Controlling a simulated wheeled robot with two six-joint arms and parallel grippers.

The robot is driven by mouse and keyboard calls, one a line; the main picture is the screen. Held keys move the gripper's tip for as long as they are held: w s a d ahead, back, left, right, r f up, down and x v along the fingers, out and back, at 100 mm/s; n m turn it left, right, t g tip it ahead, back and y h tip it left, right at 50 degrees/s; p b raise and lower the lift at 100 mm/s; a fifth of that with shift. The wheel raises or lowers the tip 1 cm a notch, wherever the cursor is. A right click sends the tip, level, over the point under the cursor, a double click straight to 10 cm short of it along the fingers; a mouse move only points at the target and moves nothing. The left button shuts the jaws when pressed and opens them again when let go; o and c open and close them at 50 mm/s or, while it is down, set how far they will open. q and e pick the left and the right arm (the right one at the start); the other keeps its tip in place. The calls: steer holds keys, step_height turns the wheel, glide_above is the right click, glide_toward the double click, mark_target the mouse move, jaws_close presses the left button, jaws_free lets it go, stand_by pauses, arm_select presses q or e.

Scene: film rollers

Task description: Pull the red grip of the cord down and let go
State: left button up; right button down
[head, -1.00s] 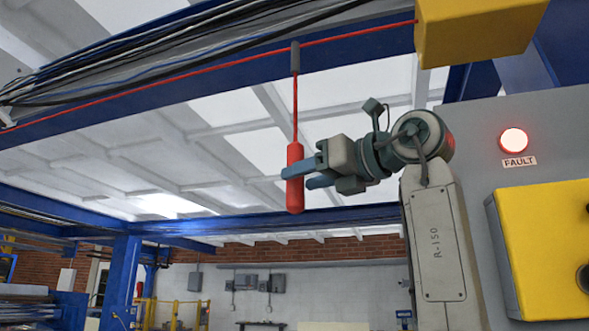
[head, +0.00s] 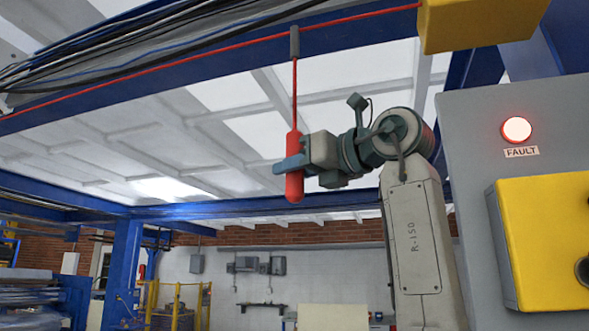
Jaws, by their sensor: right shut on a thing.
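The red grip (head: 294,188) is a long rounded handle hanging upright on a thin red cord (head: 294,92). My left gripper is not in view.
A grey panel at the right carries a lit red lamp (head: 516,130) labelled FAULT and a yellow box (head: 547,243). Another yellow box (head: 475,22) sits at the top, where a red line runs along the beam (head: 170,80). Space left of the grip is clear.

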mark_target(302, 193)
steer(key=shift+f+b, duration=2.05)
steer(key=shift+f, duration=0.3)
steer(key=c, duration=1.1)
jaws_free()
steer(key=shift+r, duration=0.1)
